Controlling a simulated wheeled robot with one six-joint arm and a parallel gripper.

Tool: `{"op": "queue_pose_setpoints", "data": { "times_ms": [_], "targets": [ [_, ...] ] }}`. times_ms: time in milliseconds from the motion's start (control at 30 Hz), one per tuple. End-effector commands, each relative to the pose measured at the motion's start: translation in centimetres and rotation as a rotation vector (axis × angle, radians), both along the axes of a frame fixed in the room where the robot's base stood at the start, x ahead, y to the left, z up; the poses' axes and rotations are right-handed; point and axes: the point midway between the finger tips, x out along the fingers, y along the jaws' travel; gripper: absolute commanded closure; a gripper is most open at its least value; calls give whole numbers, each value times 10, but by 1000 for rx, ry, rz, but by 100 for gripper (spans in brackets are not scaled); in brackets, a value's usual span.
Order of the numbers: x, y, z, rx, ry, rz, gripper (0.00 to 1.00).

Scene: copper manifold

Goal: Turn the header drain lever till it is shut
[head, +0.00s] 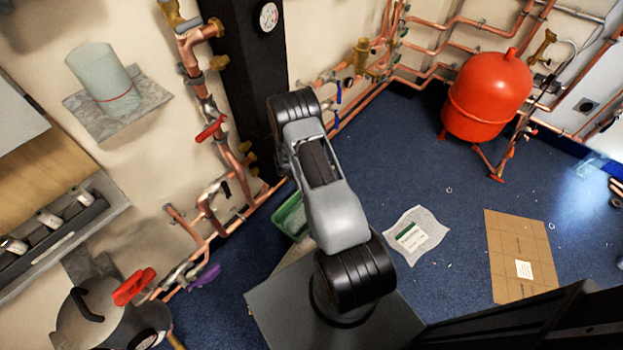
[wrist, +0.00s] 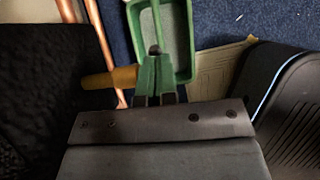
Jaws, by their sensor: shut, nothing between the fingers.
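My gripper (wrist: 155,62) shows in the wrist view as two narrow greenish fingers, shut together with nothing between them. An orange-yellow rod-like piece (wrist: 110,77) sticks out just left of the fingers; I cannot tell whether it is the header drain lever or whether it touches them. In the head view my arm hides the gripper. There, a red lever (head: 210,130) sits on the copper pipe at the left wall, and a dark lever (head: 225,187) shows lower down. I cannot tell which lever is the header drain.
A green tray (wrist: 187,45) lies on the floor beyond the fingers, partly hidden behind my arm in the head view (head: 291,216). Copper pipes (wrist: 92,35) run close by on the left. A red tank (head: 487,95) stands at right. Blue floor (head: 400,150) between is mostly clear.

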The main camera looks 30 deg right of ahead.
Motion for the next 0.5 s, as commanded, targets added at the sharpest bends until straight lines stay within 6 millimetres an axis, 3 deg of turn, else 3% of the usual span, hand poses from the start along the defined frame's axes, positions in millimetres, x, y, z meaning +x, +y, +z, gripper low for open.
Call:
{"op": "queue_pose_setpoints", "data": {
  "times_ms": [167,500],
  "targets": [
    [3,4,-4,-2,-1,17,100],
    [1,-7,-8,-5,1,9,100]
  ]
}}
